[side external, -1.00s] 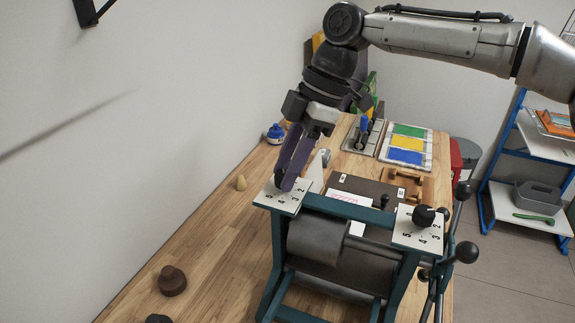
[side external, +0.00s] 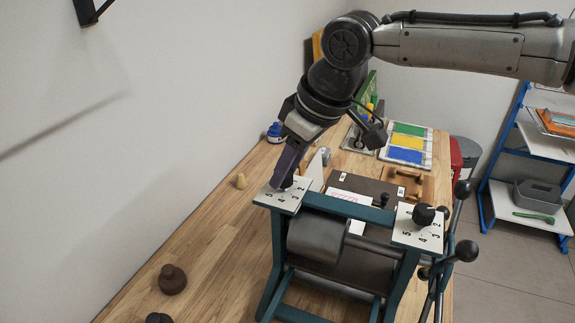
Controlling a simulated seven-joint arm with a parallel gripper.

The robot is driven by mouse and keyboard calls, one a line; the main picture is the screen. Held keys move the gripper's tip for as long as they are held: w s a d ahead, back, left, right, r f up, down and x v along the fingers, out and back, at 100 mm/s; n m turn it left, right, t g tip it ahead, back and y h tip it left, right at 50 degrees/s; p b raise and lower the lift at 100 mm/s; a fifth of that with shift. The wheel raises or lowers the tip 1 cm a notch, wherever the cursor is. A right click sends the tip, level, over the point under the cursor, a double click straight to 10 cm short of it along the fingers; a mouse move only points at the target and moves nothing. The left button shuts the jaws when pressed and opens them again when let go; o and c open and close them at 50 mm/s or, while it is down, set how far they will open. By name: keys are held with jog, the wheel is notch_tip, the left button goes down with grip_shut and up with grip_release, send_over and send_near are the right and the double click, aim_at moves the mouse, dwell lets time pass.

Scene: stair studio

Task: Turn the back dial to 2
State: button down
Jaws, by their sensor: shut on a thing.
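The etching press has a teal frame (side external: 345,207) with a white numbered plate at each end of its top bar. My gripper (side external: 281,184) is shut on the dial at the left, wall-side plate (side external: 282,204). The fingers point down and cover most of that dial, so its pointer and the number it faces cannot be read. The other dial, a black knob (side external: 424,215), sits on the right plate (side external: 418,238) and nothing touches it.
A dark roller (side external: 318,240) lies under the top bar, and spoked handles (side external: 465,252) stick out at the right. Colour pads (side external: 407,142) lie behind.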

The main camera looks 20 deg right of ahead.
jog(key=m, duration=0.2)
jog(key=m+h, duration=0.1)
jog(key=m, duration=0.1)
jog(key=shift+a+m+t+h, duration=0.15)
jog(key=shift+m+t+h, duration=0.15)
jog(key=shift+m+h, duration=0.8)
jog(key=shift+m, duration=1.2)
jog(key=c, duration=0.5)
grip_release()
jog(key=v, duration=1.4)
jog(key=shift+a+f, duration=0.1)
jog(key=shift+a, duration=0.05)
